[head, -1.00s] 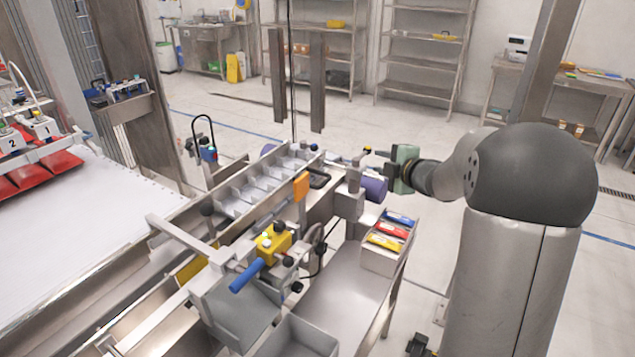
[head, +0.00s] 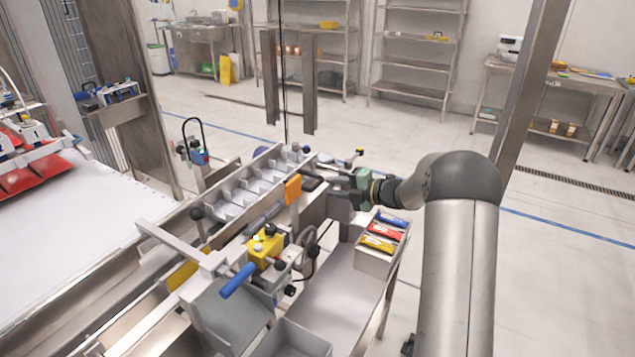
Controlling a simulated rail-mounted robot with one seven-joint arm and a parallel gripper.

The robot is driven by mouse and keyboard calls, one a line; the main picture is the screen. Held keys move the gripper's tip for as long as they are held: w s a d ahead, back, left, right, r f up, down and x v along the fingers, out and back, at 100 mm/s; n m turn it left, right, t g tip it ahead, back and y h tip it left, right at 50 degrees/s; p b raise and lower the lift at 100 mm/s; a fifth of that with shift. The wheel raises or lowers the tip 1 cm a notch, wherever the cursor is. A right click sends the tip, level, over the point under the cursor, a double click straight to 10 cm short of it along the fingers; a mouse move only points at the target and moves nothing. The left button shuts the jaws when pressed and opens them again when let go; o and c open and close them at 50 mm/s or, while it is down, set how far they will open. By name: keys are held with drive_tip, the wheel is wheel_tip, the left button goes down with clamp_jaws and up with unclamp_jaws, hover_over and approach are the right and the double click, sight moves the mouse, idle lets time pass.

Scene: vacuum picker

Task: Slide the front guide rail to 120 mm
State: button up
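The flighted conveyor (head: 228,212) runs diagonally through the middle of the head view, with several light grey pockets. Metal rails run along both its sides. I take the near-side rail (head: 262,217) as the front guide rail, though I cannot be sure. An orange block (head: 293,189) stands upright at this near side. My gripper (head: 326,178) reaches in from the right, level with the conveyor's far end, just right of the orange block. Its fingers are small and dark against the metal. I cannot tell whether they are open or touch anything. No millimetre scale is readable.
A yellow block (head: 264,246) with a blue handle (head: 238,280) sits nearer, on the conveyor's frame. A grey box with blue, red and yellow items (head: 375,260) stands below my wrist. A white belt (head: 70,240) lies at left. Open floor (head: 560,240) is at right.

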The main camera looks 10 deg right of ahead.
sight(319, 185)
drive_tip(key=p+x, duration=0.1)
drive_tip(key=x, duration=0.5)
drive_tip(key=shift+w+a+f, duration=0.1)
clamp_jaws()
